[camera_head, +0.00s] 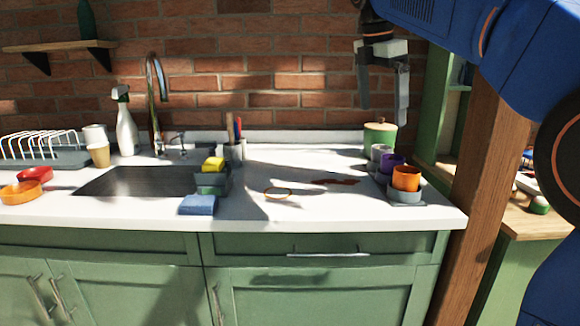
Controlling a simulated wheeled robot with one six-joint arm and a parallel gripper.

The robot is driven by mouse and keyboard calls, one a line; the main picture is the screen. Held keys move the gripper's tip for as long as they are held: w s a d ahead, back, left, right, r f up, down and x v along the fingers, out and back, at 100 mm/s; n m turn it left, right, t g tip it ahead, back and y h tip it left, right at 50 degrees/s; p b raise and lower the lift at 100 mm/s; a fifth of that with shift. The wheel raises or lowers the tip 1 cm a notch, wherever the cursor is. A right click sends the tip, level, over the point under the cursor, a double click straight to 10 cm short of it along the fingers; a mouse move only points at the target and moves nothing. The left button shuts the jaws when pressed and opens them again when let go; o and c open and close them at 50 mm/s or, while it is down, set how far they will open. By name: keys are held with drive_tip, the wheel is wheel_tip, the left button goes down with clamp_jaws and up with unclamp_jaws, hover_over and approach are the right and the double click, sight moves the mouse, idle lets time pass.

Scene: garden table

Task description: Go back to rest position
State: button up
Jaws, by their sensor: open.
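My gripper (384,104) hangs in the air at the upper right, in front of the brick wall and above the back right of the white counter (300,208). Its two grey fingers point down, spread apart, with nothing between them. My blue arm comes in from the upper right corner. Below the gripper, a green canister (380,135) stands near the wall, and an orange cup (406,178) and a purple cup (391,163) stand in a row on a grey tray (408,197).
A sink (140,181) with a tall faucet (153,90) is at left. A blue cloth or sponge (198,205) lies at the front edge beside a caddy. A wooden post (478,200) stands at right.

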drive_tip(key=s+d+f+m+t+y, duration=0.1)
drive_tip(key=s+d+f+m, duration=0.2)
drive_tip(key=s+f+m, duration=0.7)
drive_tip(key=s+d+f+m+t+y, duration=0.1)
drive_tip(key=s+d+f+m, duration=0.3)
drive_tip(key=s+f+m, duration=0.7)
drive_tip(key=s+f, duration=0.5)
drive_tip(key=f, duration=0.3)
drive_tip(key=s+f, duration=0.5)
drive_tip(key=f, duration=0.4)
drive_tip(key=shift+s+d+m+t, duration=0.2)
drive_tip(key=shift+m+t, duration=0.1)
drive_tip(key=shift+t, duration=0.1)
